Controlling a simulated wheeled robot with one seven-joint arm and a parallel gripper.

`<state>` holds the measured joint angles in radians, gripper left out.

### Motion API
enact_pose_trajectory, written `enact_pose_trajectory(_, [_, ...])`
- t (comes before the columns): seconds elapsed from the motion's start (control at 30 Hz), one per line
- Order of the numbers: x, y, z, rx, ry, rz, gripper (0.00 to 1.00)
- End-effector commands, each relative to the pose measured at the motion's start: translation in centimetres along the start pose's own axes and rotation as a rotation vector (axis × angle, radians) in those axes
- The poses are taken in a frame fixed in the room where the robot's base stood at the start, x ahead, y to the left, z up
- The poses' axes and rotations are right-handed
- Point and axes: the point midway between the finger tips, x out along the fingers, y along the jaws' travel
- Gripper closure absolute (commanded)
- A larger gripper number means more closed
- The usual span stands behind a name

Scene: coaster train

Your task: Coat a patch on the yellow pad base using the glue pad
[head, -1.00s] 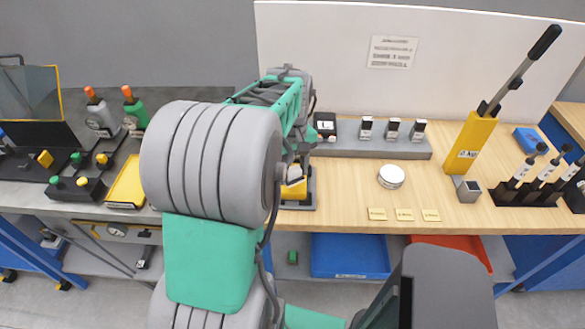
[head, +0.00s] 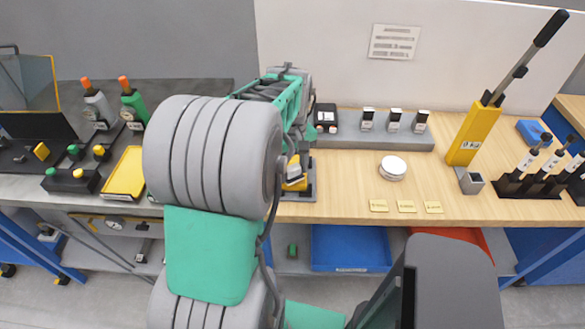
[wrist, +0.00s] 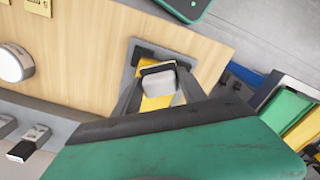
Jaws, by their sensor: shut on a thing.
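My gripper (wrist: 158,82) is shut on a pale grey block, seemingly the glue pad (wrist: 159,81), with dark fingers on both sides of it. The yellow pad base (wrist: 151,104) lies directly under and around the block in the wrist view, on a grey plate. In the head view the yellow pad base (head: 297,185) shows on its dark grey fixture near the bench's front edge, partly behind my arm. Whether the block touches the yellow surface cannot be told. No coated patch can be made out; the block hides part of the surface.
A yellow-topped tray (head: 124,174) lies left of my arm. A round white-topped container (head: 393,168) stands on the wooden bench, with small tags (head: 407,206) in front. A yellow lever press (head: 472,135) stands at right. The wood between fixture and container is clear.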

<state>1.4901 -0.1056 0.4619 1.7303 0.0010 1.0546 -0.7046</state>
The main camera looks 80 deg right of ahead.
Motion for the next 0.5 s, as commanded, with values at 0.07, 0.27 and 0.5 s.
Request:
enact_pose_trajectory(0.07, [0.24, 0.0, 0.0, 0.0, 0.0, 0.0, 0.83])
enact_pose_trajectory(0.27, [0.65, 0.0, 0.0, 0.0, 0.0, 0.0, 0.83])
enact_pose_trajectory(0.5, [1.13, 0.0, 0.0, 0.0, 0.0, 0.0, 0.83])
